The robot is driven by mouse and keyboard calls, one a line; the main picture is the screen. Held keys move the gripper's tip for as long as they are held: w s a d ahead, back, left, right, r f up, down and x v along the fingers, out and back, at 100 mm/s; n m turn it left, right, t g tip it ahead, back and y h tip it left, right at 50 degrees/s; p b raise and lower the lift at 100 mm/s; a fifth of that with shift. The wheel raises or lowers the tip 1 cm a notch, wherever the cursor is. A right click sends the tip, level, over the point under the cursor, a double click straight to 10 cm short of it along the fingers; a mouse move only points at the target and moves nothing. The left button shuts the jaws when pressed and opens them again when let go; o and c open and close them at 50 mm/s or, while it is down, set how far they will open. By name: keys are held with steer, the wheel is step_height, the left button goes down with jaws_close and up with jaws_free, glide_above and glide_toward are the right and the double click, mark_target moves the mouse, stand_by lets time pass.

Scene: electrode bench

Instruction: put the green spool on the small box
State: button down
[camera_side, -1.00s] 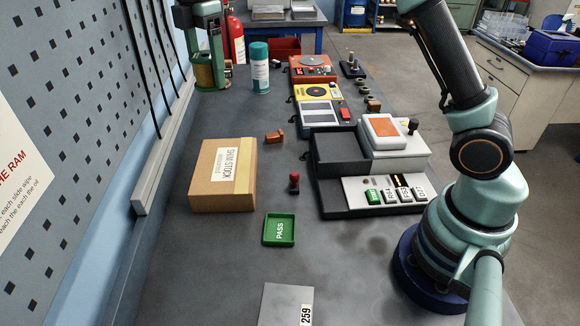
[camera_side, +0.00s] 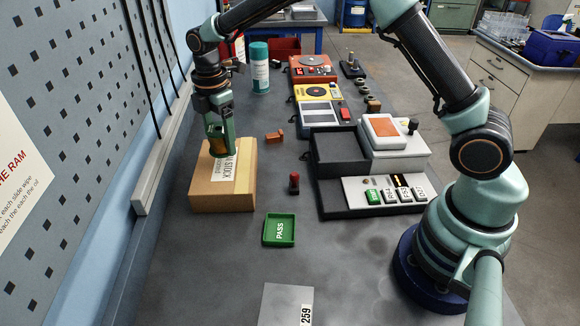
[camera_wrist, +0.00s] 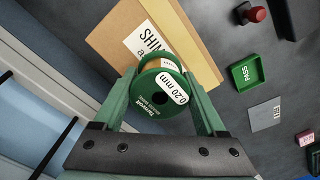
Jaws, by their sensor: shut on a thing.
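I cannot tell whether the spool touches the box top. In the wrist view the spool sits between both fingers, and the box (camera_wrist: 118,35) with its "SHIM STOCK" label shows behind it. The spool hides part of the label.
A green PASS tray (camera_side: 279,230) and a red-knobbed peg (camera_side: 294,183) stand right of the box. A black tray (camera_side: 340,152) is further right. The pegboard wall (camera_side: 60,150) is at left.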

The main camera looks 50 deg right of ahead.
mark_target(223, 151)
steer(key=shift+f, duration=1.8)
steer(key=shift+f, duration=0.1)
jaws_free()
